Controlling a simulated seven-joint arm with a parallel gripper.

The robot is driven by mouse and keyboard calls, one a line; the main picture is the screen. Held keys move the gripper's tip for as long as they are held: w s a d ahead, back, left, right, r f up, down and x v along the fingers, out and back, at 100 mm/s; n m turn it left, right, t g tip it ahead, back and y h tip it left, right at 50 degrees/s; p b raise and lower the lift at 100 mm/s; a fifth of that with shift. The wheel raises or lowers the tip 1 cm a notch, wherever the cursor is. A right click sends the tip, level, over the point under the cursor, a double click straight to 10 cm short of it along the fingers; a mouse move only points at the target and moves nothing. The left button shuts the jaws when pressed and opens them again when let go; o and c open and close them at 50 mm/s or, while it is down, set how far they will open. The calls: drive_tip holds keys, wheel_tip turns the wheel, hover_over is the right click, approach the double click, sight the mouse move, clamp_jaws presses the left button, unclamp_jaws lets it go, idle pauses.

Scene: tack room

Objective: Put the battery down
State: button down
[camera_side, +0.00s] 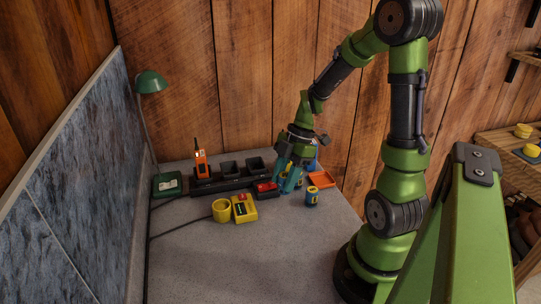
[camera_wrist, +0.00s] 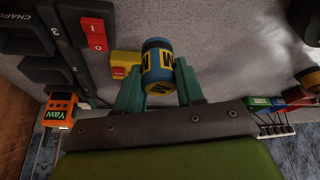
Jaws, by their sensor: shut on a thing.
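The battery (camera_wrist: 158,62) is a blue cylinder with a yellow band and dark lettering. In the wrist view it sits between the two teal fingers of my gripper (camera_wrist: 158,82), which is shut on it. In the side view my gripper (camera_side: 286,186) points down, low over the grey table, just right of the black charger with its red switch (camera_side: 266,186). The held battery is mostly hidden by the fingers there, and I cannot tell whether it touches the table. Another blue and yellow cylinder (camera_side: 312,197) stands on the table to the right of the fingers.
A charger rack (camera_side: 222,184) with an orange radio (camera_side: 202,162) stands behind left. A yellow box (camera_side: 244,208) and yellow cup (camera_side: 221,211) are front left. An orange tray (camera_side: 322,179) lies right. A green lamp (camera_side: 151,82) stands far left. The front table (camera_side: 235,260) is clear.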

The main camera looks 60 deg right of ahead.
wheel_tip(320, 180, down, 7)
drive_tip(key=shift+r, duration=0.1)
idle(0.4)
drive_tip(key=c, duration=0.7)
unclamp_jaws()
drive_tip(key=v, duration=1.2)
drive_tip(key=a+r+m+t+h, duration=0.1)
drive_tip(key=a+r+m+t, duration=0.1)
drive_tip(key=a+r+m, duration=0.3)
drive_tip(key=s+a+r+m+t+h, duration=0.1)
drive_tip(key=a+r+m+t, duration=0.2)
drive_tip(key=a+m, duration=0.9)
drive_tip(key=shift+s+a+r+m, duration=0.3)
drive_tip(key=shift+a+r, duration=0.3)
drive_tip(key=shift+r, duration=1.1)
